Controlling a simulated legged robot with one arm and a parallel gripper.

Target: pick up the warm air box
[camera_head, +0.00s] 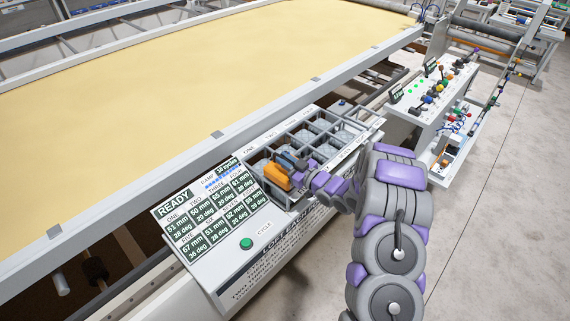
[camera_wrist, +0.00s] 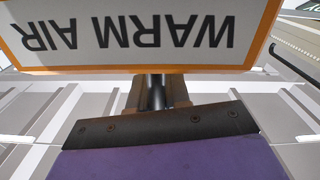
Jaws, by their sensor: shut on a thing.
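The warm air box is orange (camera_head: 277,176) in the head view, at the near left end of the rack on the gantry's edge. In the wrist view its white label with an orange border (camera_wrist: 140,30) fills the top and reads WARM AIR upside down. My gripper (camera_head: 298,165) reaches in from the right and is shut on the box. One dark finger edge above a purple pad (camera_wrist: 155,130) shows close below the label in the wrist view. Whether the box touches the rack floor is hidden.
The grey rack (camera_head: 318,130) has several compartments with grey contents. A READY display panel (camera_head: 208,207) and a green CYCLE button (camera_head: 246,243) lie to its left. A control console (camera_head: 432,95) stands at the right. The floor (camera_head: 500,220) at right is clear.

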